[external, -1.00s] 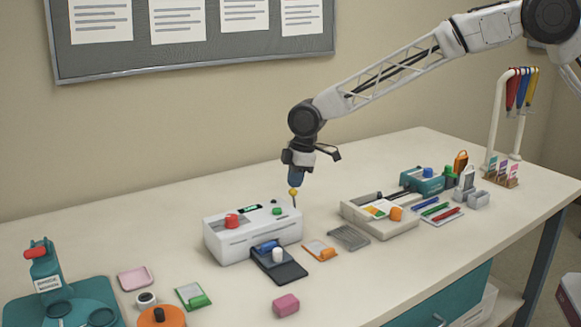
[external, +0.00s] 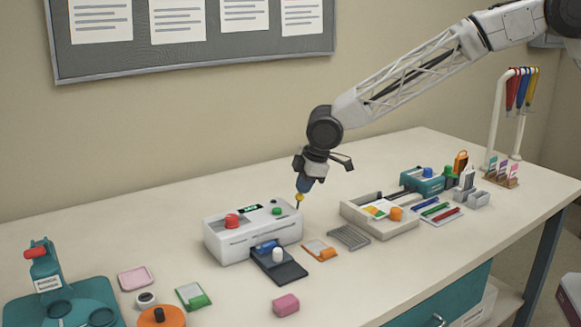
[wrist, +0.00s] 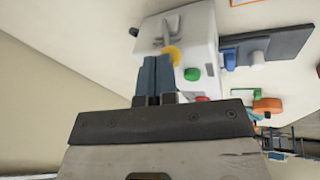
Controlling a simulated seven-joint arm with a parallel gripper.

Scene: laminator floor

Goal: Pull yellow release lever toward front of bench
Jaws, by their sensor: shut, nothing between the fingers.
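The white laminator (external: 250,234) stands on the bench, with a red knob and a green button on top. The yellow release lever's round knob (external: 299,197) is at the laminator's right rear edge, just below my gripper (external: 303,188). In the wrist view, the yellow knob (wrist: 173,54) shows beside the tips of my gripper (wrist: 156,60). The two fingers are together, with nothing between them. The tips look to be at or against the knob; I cannot tell if they touch. The lever's stem is mostly hidden.
A dark tray (external: 283,270) with blue and white parts extends from the laminator's front. An orange-tabbed card (external: 320,250) and a grey slotted plate (external: 349,237) lie to the right, before a beige tray (external: 382,228). Open bench lies behind the laminator.

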